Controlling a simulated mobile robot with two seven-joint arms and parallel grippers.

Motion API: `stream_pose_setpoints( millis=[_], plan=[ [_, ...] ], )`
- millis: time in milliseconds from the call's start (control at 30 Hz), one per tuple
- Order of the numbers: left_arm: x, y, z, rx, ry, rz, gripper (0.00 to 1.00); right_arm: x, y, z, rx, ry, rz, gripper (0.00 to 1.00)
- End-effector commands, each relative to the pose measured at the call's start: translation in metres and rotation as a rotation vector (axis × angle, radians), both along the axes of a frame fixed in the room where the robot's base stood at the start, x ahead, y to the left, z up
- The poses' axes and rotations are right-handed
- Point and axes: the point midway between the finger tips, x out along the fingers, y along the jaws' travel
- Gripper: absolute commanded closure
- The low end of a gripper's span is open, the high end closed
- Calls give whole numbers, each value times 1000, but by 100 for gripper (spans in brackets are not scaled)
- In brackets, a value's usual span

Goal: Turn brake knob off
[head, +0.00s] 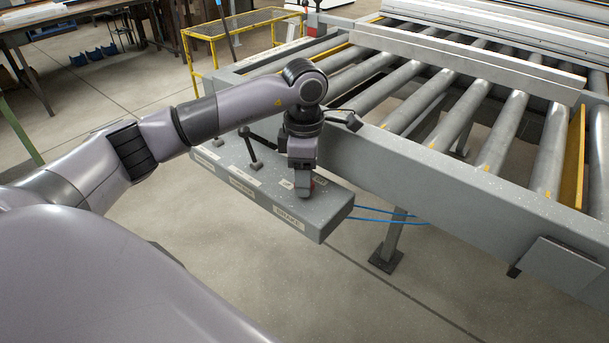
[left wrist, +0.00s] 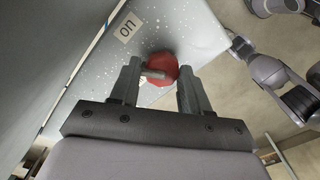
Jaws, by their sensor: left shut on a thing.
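The brake knob (left wrist: 165,64) is red with a grey bar across it, and sits on the grey speckled top of the control box (head: 325,212). In the left wrist view it lies between the two fingertips of my left gripper (left wrist: 157,82). The gripper is shut on the knob. A label reading "on" (left wrist: 126,27) is beside the knob. A "BRAKE" label (head: 289,218) is on the box's front face. My right gripper is not in view.
A black lever (head: 254,152) stands on the box left of my gripper. The roller conveyor frame (head: 440,178) runs close behind the box. Blue cables (head: 385,216) leave the box's right end. The floor in front is clear.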

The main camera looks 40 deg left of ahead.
Motion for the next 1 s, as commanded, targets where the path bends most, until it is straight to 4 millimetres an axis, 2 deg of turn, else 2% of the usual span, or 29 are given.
stream_pose_setpoints(
  millis=[600, 1000],
  plan=[
    [0, 1, 1, 0, -4, 584, 84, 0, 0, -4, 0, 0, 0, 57],
    [-1, 1, 2, 0, -4, 871, 84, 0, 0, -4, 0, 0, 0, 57]
  ],
)
